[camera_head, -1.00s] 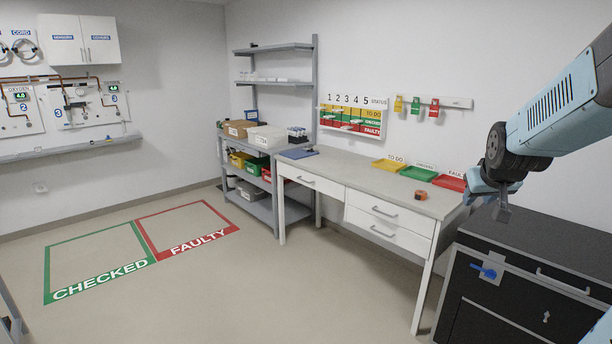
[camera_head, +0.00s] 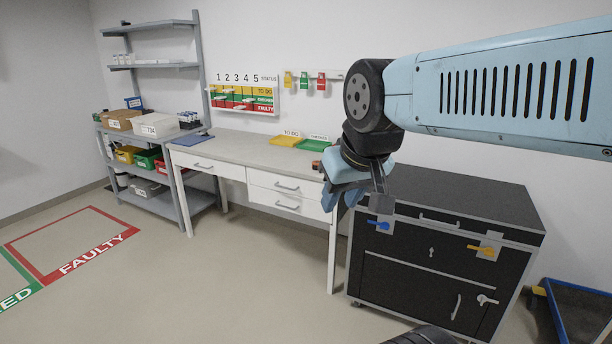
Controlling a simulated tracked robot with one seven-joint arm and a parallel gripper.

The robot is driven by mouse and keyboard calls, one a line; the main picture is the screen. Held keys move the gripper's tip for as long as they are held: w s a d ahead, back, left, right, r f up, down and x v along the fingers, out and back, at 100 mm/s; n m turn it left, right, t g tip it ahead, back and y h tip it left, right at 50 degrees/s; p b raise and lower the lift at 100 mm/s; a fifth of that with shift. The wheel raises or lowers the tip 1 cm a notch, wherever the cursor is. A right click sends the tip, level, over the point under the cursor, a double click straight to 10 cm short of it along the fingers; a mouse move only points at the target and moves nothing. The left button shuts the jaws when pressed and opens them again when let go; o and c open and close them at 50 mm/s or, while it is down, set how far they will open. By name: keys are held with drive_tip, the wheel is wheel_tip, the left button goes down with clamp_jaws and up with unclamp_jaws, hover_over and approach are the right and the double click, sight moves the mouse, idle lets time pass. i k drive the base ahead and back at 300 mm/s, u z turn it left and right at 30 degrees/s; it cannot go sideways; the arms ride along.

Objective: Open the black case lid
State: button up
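The black case (camera_head: 440,262) stands on the floor right of the workbench. Its dark top lid (camera_head: 463,198) lies flat and closed, with light metal edging. A blue latch (camera_head: 378,224) sits at the front left and a yellow latch (camera_head: 483,250) at the front right. A grey handle (camera_head: 439,220) lies between them, and a small keyhole-like fitting (camera_head: 431,252) is below. My gripper (camera_head: 382,203) hangs in front of the case's left end, pointing down, and hides part of the lid's left side. Its fingers look close together, but I cannot tell whether they are shut.
The workbench (camera_head: 240,152) with drawers stands left of the case and holds yellow and green trays (camera_head: 285,140). A blue cart (camera_head: 575,310) stands at the right edge. Grey shelves (camera_head: 160,180) are farther left. The floor in front of the bench is clear.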

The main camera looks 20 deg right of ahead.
sight(504, 212)
drive_tip(key=u, duration=1.4)
drive_tip(key=i, duration=0.15)
drive_tip(key=z, duration=3.35)
drive_tip(key=k, duration=0.8)
drive_tip(key=u, duration=0.4)
drive_tip(key=i, duration=1)
drive_tip(key=z, duration=0.05)
